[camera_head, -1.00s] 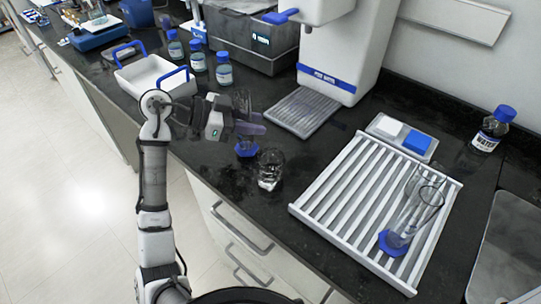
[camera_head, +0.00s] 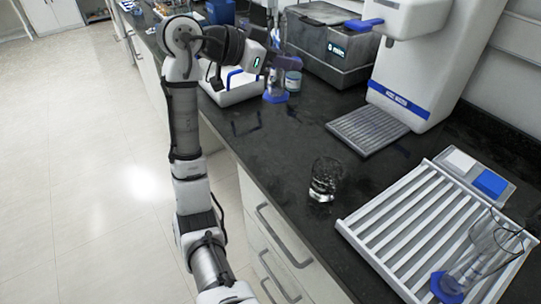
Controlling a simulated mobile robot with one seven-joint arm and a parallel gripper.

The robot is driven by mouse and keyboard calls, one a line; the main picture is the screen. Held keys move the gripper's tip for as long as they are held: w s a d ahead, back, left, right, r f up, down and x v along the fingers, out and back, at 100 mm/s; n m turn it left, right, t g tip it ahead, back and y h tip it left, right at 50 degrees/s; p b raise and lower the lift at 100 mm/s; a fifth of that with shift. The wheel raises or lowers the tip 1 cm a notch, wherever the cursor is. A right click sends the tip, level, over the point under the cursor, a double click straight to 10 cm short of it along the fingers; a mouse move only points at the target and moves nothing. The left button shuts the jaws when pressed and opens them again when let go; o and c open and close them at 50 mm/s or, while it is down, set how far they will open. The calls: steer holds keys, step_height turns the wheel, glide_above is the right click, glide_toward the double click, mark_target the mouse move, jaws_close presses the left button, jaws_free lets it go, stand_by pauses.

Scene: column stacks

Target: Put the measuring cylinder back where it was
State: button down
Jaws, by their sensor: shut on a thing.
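My gripper (camera_head: 282,62) is at the upper middle, shut on a clear measuring cylinder (camera_head: 276,82) with a blue base. The cylinder is upright, and the gripper hides its upper part. Its base shows in front of the bottles, just right of the white tray; I cannot tell whether it touches the counter. A second, larger clear cylinder (camera_head: 484,258) with a blue foot leans or lies on the white slatted rack (camera_head: 398,222) at the lower right.
A glass beaker (camera_head: 325,180) stands on the dark counter (camera_head: 262,135). A white tray with blue handles (camera_head: 233,92) and a small bottle (camera_head: 293,80) are close to the gripper. A grey box (camera_head: 330,45) and a white dispenser (camera_head: 415,65) stand behind. The counter left of the beaker is clear.

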mark_target(274, 37)
steer(key=shift+n+t+y, duration=0.5)
steer(key=shift+n+t, duration=0.3)
steer(key=r, duration=0.1)
steer(key=a+r, duration=0.1)
steer(key=r, duration=0.1)
steer(key=a+r, duration=0.1)
steer(key=shift+s+r+b, duration=0.1)
steer(key=shift+r+b, duration=0.15)
steer(key=shift+b, duration=0.05)
step_height(274, 37, down, 20)
steer(key=shift+r+p, duration=0.15)
steer(key=shift+p, duration=0.95)
steer(key=shift+f, duration=0.2)
steer(key=c, duration=1)
jaws_free()
steer(key=shift+c, duration=0.2)
steer(key=shift+r, duration=0.15)
